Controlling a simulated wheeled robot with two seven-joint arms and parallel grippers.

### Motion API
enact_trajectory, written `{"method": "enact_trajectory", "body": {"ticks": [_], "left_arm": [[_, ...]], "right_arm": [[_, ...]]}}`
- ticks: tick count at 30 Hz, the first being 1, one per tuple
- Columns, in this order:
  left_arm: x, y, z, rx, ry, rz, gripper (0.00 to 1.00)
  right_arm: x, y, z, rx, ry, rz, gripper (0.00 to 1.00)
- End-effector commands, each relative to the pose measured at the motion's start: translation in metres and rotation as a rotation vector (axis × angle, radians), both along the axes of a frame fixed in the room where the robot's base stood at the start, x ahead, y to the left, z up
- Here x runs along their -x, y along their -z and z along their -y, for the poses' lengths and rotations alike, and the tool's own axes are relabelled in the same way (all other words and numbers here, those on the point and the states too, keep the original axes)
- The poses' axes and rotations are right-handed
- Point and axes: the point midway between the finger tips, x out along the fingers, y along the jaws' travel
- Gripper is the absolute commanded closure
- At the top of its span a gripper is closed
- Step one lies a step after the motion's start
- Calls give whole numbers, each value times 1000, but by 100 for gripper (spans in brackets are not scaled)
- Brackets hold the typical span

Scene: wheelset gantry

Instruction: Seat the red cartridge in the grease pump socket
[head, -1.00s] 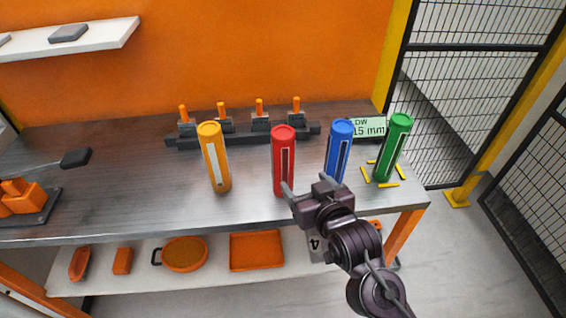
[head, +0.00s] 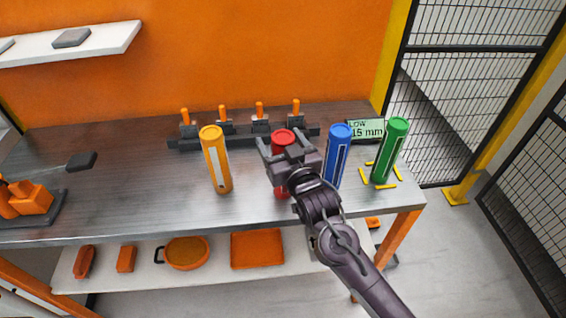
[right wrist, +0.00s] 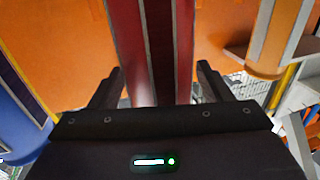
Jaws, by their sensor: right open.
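The red cartridge (head: 283,136) stands upright on the metal bench between the yellow and blue cartridges. In the head view my right gripper (head: 281,146) is in front of it and hides most of its body. In the right wrist view the red cartridge (right wrist: 155,45) rises between the two open fingers (right wrist: 158,88). I cannot tell whether either finger touches it. An orange device on a dark base (head: 30,199), with a dark-ended lever (head: 82,161), sits at the bench's left; it looks like the grease pump. Its socket cannot be made out. My left gripper is out of view.
The yellow cartridge (head: 215,160), blue cartridge (head: 338,155) and green cartridge (head: 390,150) stand close by. Behind are a dark rack (head: 240,141) with orange-topped pieces and a display (head: 366,130) reading LOW 15 mm. The bench (head: 130,190) is clear left of the yellow cartridge.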

Motion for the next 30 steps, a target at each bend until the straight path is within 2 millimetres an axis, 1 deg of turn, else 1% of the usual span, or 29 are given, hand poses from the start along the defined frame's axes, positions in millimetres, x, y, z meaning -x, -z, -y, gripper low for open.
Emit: {"method": "enact_trajectory", "body": {"ticks": [2,8,24,30], "left_arm": [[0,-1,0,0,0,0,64],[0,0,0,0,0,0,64],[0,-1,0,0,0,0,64],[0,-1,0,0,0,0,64]], "right_arm": [[-3,0,-1,1,-1,-1,28],[-3,1,-1,0,-1,-1,28],[-3,1,-1,0,-1,-1,99],[-3,0,-1,0,-1,1,100]]}}
